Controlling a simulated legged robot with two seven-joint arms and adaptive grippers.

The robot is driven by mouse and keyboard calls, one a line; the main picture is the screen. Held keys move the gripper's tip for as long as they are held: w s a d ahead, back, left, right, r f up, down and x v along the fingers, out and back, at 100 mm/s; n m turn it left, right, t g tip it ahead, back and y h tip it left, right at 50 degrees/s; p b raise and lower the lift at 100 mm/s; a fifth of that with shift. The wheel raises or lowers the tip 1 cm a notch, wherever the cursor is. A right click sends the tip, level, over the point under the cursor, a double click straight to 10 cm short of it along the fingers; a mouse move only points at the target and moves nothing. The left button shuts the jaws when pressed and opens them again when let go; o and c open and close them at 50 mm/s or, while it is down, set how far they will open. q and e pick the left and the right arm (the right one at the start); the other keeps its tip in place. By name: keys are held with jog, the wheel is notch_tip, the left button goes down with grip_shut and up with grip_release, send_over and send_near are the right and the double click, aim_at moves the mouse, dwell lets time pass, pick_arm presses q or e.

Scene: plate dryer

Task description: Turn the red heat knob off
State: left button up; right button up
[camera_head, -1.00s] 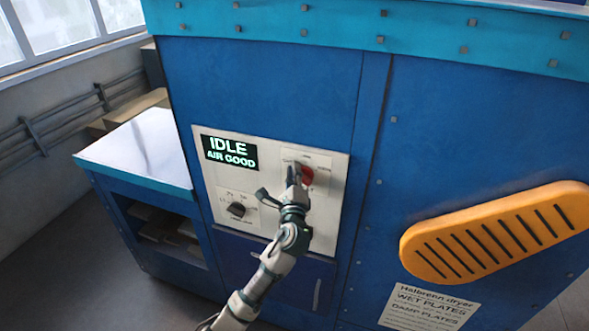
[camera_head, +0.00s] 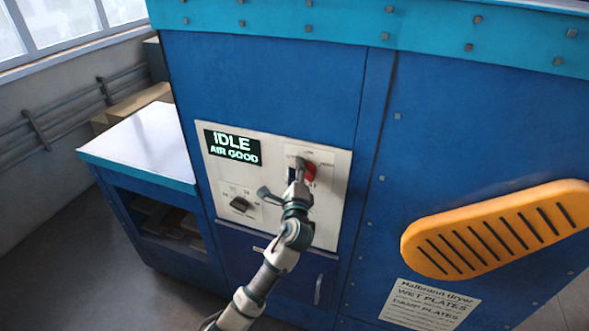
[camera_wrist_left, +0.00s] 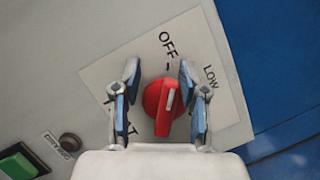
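The red heat knob (camera_head: 310,172) sits at the upper right of the pale control panel, partly covered by my left gripper (camera_head: 294,178). In the left wrist view the red knob (camera_wrist_left: 164,106) stands between the two parted fingers of my left gripper (camera_wrist_left: 160,92). The left finger shows a gap to the knob; the right finger is very close, and I cannot tell if it touches. The knob's pale pointer line points roughly up toward the OFF mark (camera_wrist_left: 168,44), with LOW (camera_wrist_left: 210,76) to the right. My right gripper is not in view.
A display (camera_head: 232,146) reads IDLE, AIR GOOD. A black knob (camera_head: 240,204) is lower left on the panel. A green button (camera_wrist_left: 18,164) shows in the wrist view. An orange slotted handle-like part (camera_head: 495,230) is at the right. A white-topped side counter (camera_head: 145,145) stands left.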

pick_arm(q)
jog(key=shift+d, duration=0.2)
jog(key=shift+s, duration=0.1)
jog(key=shift+s+d, duration=0.15)
jog(key=shift+s, duration=0.15)
jog(key=s+f, duration=0.2)
jog(key=s, duration=0.8)
jog(key=shift+s, duration=0.4)
jog(key=shift+o, duration=0.2)
jog(key=shift+f, duration=0.1)
